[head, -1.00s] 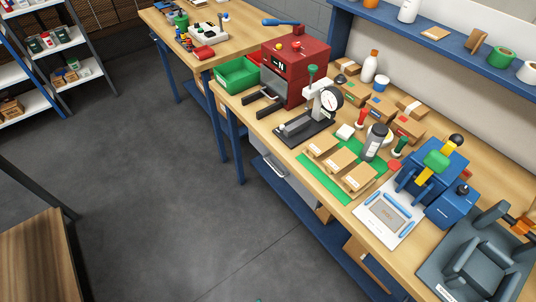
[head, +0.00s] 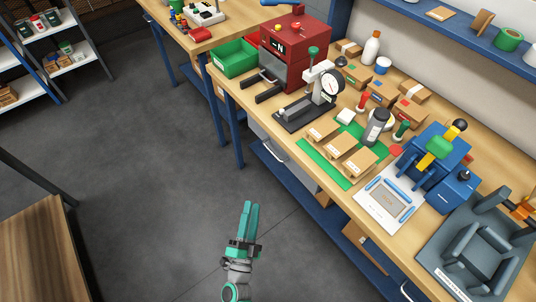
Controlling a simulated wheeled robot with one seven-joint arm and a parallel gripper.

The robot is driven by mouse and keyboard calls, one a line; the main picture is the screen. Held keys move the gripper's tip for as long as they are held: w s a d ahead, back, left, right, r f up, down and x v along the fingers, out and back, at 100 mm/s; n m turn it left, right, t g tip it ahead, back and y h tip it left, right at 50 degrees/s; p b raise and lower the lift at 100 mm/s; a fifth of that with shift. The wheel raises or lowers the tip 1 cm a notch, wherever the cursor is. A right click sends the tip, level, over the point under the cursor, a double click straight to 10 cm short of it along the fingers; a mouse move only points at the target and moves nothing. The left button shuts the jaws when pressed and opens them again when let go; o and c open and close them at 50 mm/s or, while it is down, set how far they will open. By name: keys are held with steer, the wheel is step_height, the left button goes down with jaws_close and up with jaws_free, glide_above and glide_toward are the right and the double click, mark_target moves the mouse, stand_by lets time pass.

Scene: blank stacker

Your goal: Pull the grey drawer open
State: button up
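The grey drawer (head: 293,173) is under the front edge of the wooden workbench, and its front looks flush under the bench top. Its pale bar handle (head: 272,151) faces the open floor; part of the drawer is hidden by the bench top. My gripper (head: 249,204), teal with a dark grey body, is low in the picture over the floor. It points up the picture, below and left of the drawer and apart from it. Its two fingers lie close side by side, and I cannot tell whether there is a gap between them. I see nothing held in it.
The long workbench (head: 333,200) holds a red machine (head: 295,52), a dial press (head: 318,90), a green mat (head: 310,164) with small boxes, and blue devices. A blue lower shelf (head: 320,225) runs beneath. A wooden table (head: 36,250) stands at lower left. The grey floor between is clear.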

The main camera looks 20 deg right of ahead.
steer(key=w+d+m+g+h, duration=0.2)
steer(key=w+d+m, duration=0.2)
steer(key=w, duration=0.6)
steer(key=w+d+m+g+h, duration=0.3)
steer(key=w+d+m, duration=0.2)
steer(key=w+d, duration=0.3)
steer(key=w+f, duration=0.1)
steer(key=w, duration=0.1)
steer(key=shift+w+d, duration=0.2)
steer(key=shift+w, duration=0.2)
steer(key=shift+r, duration=0.1)
jaws_close()
